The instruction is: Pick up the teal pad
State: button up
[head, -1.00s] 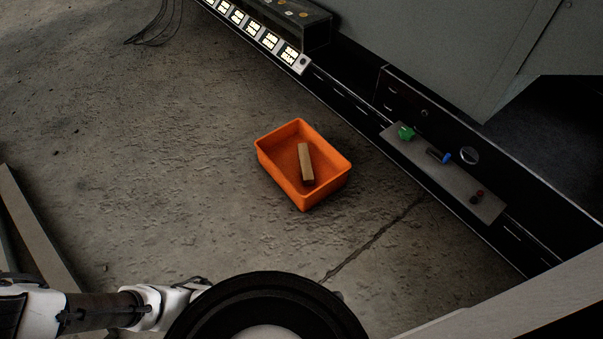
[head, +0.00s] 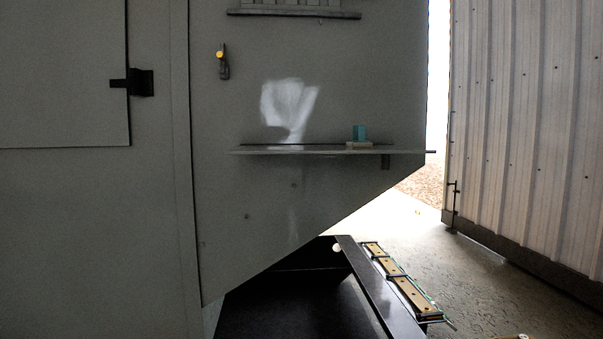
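In the head view, a small teal block-shaped pad (head: 359,132) stands on a small pale base (head: 358,144) near the right end of a narrow shelf (head: 320,152). The shelf is fixed to the grey enclosure wall. My gripper is not in the head view, so I cannot see how it stands relative to the pad.
A latch handle with a yellow spot (head: 222,62) and a black door latch (head: 138,82) jut from the grey wall (head: 300,210). A rack with tan blocks (head: 398,282) lies low at the right. Open floor (head: 480,265) runs towards a corrugated wall (head: 530,130).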

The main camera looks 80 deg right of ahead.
aim_at(359, 141)
jog(key=z, duration=2.45)
